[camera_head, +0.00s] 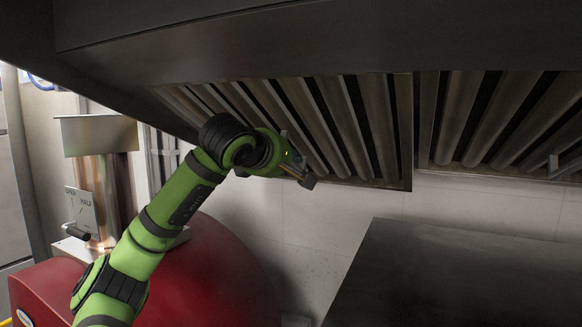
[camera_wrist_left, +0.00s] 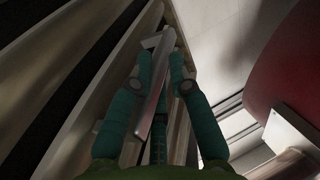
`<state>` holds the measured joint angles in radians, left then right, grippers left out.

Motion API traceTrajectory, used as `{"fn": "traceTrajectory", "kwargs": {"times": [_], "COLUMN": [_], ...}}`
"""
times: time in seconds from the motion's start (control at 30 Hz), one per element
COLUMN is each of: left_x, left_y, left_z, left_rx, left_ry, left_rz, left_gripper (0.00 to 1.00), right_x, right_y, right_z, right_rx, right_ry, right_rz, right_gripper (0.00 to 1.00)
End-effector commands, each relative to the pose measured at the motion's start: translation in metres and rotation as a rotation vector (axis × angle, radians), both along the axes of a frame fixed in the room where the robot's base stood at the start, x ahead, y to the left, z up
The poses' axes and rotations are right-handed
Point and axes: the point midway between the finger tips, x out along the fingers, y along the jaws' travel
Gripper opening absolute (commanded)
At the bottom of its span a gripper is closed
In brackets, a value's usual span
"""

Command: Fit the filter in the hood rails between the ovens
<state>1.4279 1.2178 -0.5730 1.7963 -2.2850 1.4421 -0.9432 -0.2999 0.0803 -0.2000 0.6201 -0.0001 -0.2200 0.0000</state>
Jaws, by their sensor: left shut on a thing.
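The filter (camera_head: 345,125) is a slanted metal panel with long baffles and dark slots, under the hood (camera_head: 300,42). Its frame lies close to the hood underside; I cannot tell whether its edges sit in the rails. My left gripper (camera_head: 303,178) is at the filter's lower edge, shut on its metal handle. In the left wrist view the teal fingers (camera_wrist_left: 162,62) close on either side of this handle (camera_wrist_left: 154,112), with baffles (camera_wrist_left: 80,75) to the left. The gripper partly hides the handle in the head view. My right gripper is not in view.
A second baffle filter (camera_head: 505,120) with a small handle is just right, across a narrow gap. A red rounded oven (camera_head: 215,275) stands below left, near a metal flue (camera_head: 100,180). A dark flat top (camera_head: 460,275) is lower right. White wall (camera_head: 320,225) lies between.

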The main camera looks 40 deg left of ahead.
Motion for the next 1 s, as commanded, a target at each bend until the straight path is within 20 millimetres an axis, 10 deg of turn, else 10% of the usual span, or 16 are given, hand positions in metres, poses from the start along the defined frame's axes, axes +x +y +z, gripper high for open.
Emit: {"fn": "traceTrajectory", "kwargs": {"times": [1.0], "left_x": [-0.014], "left_y": [-0.004], "left_z": [0.039], "left_rx": [0.027], "left_ry": [-0.096], "left_rz": [0.000], "left_gripper": [0.00], "right_x": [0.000], "right_y": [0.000], "right_z": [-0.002], "right_rx": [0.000], "right_ry": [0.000], "right_rz": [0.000], "right_gripper": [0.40]}}
